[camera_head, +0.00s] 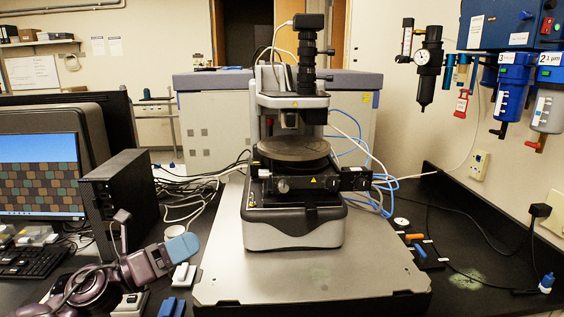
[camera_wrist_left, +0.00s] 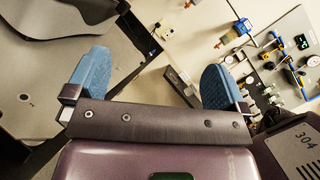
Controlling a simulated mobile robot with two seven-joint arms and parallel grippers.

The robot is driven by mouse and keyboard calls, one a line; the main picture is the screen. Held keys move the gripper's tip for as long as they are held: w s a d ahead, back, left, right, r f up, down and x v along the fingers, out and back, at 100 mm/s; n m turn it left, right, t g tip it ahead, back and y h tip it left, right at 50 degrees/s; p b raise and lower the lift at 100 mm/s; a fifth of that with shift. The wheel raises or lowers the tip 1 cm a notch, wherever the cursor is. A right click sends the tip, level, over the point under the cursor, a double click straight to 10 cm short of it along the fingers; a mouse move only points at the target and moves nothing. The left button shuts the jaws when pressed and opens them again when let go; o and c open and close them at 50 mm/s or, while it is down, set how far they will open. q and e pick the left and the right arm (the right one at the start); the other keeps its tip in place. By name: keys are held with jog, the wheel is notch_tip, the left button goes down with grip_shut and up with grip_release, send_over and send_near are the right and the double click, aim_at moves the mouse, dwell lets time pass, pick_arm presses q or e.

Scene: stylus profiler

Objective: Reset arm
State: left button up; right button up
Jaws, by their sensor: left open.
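My left arm comes in from the lower left in the head view. My left gripper (camera_head: 181,247) hangs over the black bench, left of the profiler's grey base plate, with a blue finger pad showing. In the left wrist view the gripper (camera_wrist_left: 155,75) has its two blue pads wide apart and nothing between them. The stylus profiler (camera_head: 293,205), with its round stage (camera_head: 293,149) and upright camera column (camera_head: 307,60), stands apart from the gripper, to its right. My right gripper is not in view.
A computer tower (camera_head: 120,200) and monitor (camera_head: 40,175) stand close behind and left of my left arm. Small white and blue items (camera_head: 183,275) lie below the gripper. The front of the base plate (camera_head: 310,280) is clear. Cables run behind; regulators hang at right.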

pick_arm(q)
jog(key=s+a+f+n+t+y, duration=0.35)
jog(key=a+f+n+y, duration=0.25)
jog(key=n+y, duration=0.65)
jog(key=s+a+f+n+t+y, duration=0.2)
jog(key=s+a+f+n+y, duration=0.4)
jog(key=n, duration=1.2)
jog(key=s+d+f+n+g, duration=0.1)
jog(key=s+f+n+g, duration=0.5)
jog(key=s, duration=0.4)
jog(key=s+d+f+n+g, duration=0.1)
jog(key=s+f+n+g, duration=0.3)
jog(key=s+f+g, duration=0.4)
jog(key=w+f+t+b, duration=0.2)
jog(key=f+t+b, duration=0.2)
jog(key=f, duration=0.6)
jog(key=w+f+m+t+h+b, duration=0.1)
jog(key=w+f+t+b, duration=0.2)
jog(key=f, duration=0.7)
jog(key=t+b, duration=0.2)
jog(key=b, duration=0.1)
jog(key=shift+w+f, duration=0.25)
jog(key=shift+f, duration=0.05)
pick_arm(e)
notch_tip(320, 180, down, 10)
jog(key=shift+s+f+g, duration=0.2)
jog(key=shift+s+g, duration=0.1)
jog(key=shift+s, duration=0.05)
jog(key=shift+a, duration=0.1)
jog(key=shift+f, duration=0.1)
